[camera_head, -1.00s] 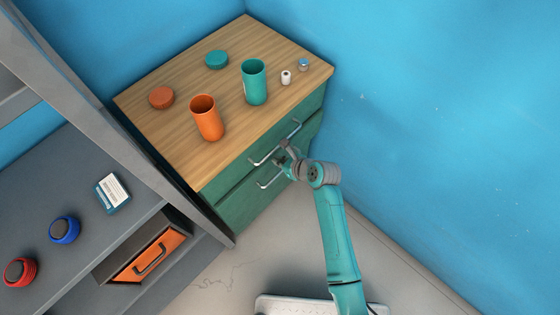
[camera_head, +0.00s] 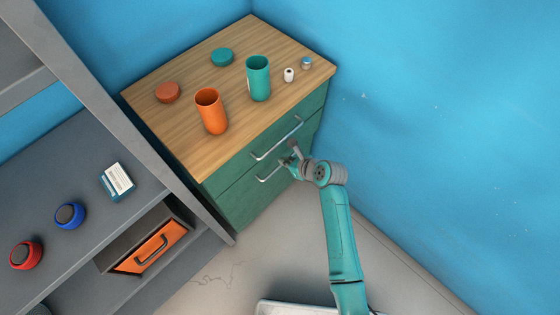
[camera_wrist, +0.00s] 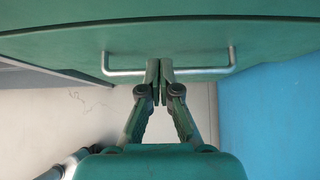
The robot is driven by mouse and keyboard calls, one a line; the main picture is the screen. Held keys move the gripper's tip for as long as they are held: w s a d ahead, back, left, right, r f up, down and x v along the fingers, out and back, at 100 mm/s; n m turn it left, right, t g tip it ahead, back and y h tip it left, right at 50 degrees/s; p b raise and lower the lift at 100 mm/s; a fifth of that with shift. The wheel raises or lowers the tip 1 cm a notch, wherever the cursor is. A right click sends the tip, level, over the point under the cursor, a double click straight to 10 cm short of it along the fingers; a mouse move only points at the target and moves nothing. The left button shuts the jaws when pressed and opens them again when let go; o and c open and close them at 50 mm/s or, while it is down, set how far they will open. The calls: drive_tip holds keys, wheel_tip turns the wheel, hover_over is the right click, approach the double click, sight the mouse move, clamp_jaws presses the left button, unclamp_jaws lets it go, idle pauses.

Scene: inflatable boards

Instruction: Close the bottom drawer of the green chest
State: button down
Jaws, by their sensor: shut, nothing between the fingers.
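The green chest (camera_head: 240,196) stands in the corner under a wooden top. The upper of its two visible drawers has a metal bar handle (camera_head: 276,139). The bottom drawer has a similar handle (camera_head: 268,173), and its front looks about flush with the one above; I cannot tell whether a small gap is left. My gripper (camera_head: 287,161) is at the right part of the bottom handle. In the wrist view, my shut, empty fingertips (camera_wrist: 160,82) overlap the middle of a bar handle (camera_wrist: 118,72) on a green front. Whether they touch the front is hidden.
An orange cup (camera_head: 211,112), a teal cup (camera_head: 258,79), two lids and small items stand on the wooden top (camera_head: 190,135). A grey shelf (camera_head: 60,170) with an orange drawer (camera_head: 153,250) is at left. A blue wall (camera_head: 440,120) is close at right.

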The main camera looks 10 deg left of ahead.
drive_tip(key=v, duration=1)
drive_tip(key=shift+d, duration=0.15)
drive_tip(key=s+d+f+n+t+h, duration=0.1)
drive_tip(key=s+d+n+t+h, duration=0.15)
drive_tip(key=s+d+n, duration=0.55)
drive_tip(key=s+d+f+n+t+h, duration=0.2)
drive_tip(key=s+d+n+h, duration=0.15)
drive_tip(key=s, duration=0.95)
drive_tip(key=s+d+r+n+t, duration=0.2)
drive_tip(key=s+r+n, duration=0.5)
drive_tip(key=s+r, duration=0.1)
drive_tip(key=s+d+r+n+t+h, duration=0.1)
drive_tip(key=s+d+r+n+t, duration=0.1)
drive_tip(key=s+r+n, duration=0.5)
wheel_tip(320, 180, up, 4)
drive_tip(key=shift+s+d+f+h, duration=0.1)
drive_tip(key=shift+s+d+h, duration=0.25)
drive_tip(key=shift+s, duration=0.7)
